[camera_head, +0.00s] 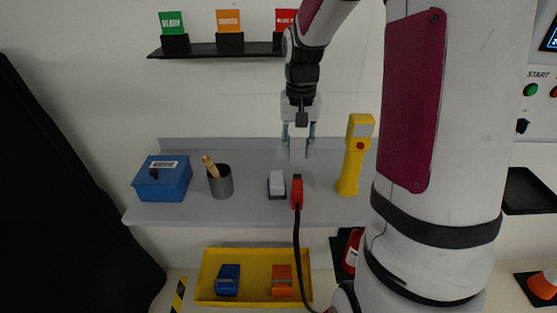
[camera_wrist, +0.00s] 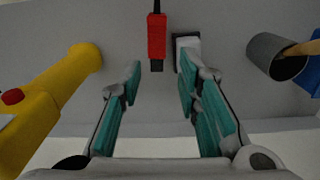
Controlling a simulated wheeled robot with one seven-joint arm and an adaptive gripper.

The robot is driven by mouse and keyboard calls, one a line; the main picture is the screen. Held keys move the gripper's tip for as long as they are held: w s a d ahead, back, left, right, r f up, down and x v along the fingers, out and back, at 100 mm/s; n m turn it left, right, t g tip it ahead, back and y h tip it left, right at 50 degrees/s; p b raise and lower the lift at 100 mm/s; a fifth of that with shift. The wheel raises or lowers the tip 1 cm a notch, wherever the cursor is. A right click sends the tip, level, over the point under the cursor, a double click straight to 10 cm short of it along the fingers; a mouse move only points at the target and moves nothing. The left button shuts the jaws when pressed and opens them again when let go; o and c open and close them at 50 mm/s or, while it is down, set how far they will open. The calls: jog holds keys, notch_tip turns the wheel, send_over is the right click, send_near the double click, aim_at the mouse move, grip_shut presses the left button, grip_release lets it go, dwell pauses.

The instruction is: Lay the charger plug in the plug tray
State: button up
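The red charger plug (camera_head: 297,192) is on the grey shelf near its front edge, with a black cable hanging down from it. In the wrist view the plug (camera_wrist: 157,40) shows ahead of the fingertips, roughly centred between them. My gripper (camera_head: 300,154) is open and empty above the shelf, behind the plug in the head view; its teal-padded fingers (camera_wrist: 158,80) are apart. No tray is labelled as the plug tray. A yellow tray (camera_head: 205,277) sits below the shelf, and a black tray (camera_head: 534,186) is at the right edge.
A white block with a dark base (camera_head: 277,182) is close to the plug. A grey cup (camera_head: 221,184), blue box (camera_head: 163,180) and yellow handheld device (camera_head: 355,155) stand on the shelf (camera_head: 250,212). The yellow tray holds blue (camera_head: 228,278) and orange (camera_head: 282,279) items.

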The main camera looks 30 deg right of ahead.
send_over(297, 185)
notch_tip(297, 185, down, 8)
jog(key=shift+s+a+r, duration=0.1)
jog(key=shift+s+r, duration=0.05)
jog(key=shift+r, duration=0.1)
jog(key=shift+f+p, duration=0.3)
jog(key=shift+f, duration=2.95)
grip_shut()
